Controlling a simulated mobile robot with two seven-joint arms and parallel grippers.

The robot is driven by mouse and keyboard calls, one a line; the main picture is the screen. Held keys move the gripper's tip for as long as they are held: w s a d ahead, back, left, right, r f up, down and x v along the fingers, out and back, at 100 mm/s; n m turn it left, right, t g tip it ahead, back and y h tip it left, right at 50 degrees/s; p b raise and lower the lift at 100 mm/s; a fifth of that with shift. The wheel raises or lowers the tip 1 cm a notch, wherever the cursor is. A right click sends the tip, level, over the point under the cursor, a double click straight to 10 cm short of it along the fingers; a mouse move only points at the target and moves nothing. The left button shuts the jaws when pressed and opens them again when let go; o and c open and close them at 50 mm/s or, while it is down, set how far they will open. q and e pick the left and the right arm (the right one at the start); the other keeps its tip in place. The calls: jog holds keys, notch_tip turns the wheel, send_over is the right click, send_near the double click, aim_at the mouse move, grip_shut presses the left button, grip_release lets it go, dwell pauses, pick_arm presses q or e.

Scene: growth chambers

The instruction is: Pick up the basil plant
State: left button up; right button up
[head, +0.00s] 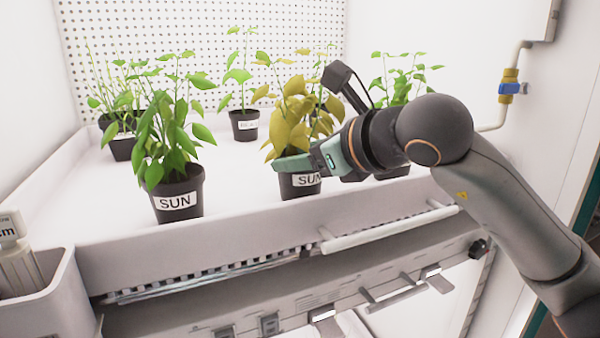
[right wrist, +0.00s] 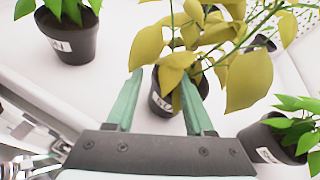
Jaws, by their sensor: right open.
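Several potted plants stand in the white chamber; I cannot tell which is basil. A yellow-leaved plant (head: 293,118) in a black pot with a label starting "SUN" stands at the front middle. My right gripper (head: 303,162) is open at its pot. In the right wrist view the green fingers (right wrist: 161,106) lie on either side of this pot (right wrist: 160,100), and I cannot tell whether they touch it. A green plant (head: 178,190) labelled "SUN" stands front left. A smaller plant (head: 244,124) behind has a label too small to read. My left gripper is out of view.
A green plant (head: 408,78) stands partly behind my right arm, and more plants (head: 121,148) stand at the back left. The chamber's front rail (head: 250,228) runs below the pots. A grey bin (head: 45,310) sits at the lower left.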

jog(key=shift+x, duration=1.95)
grip_shut()
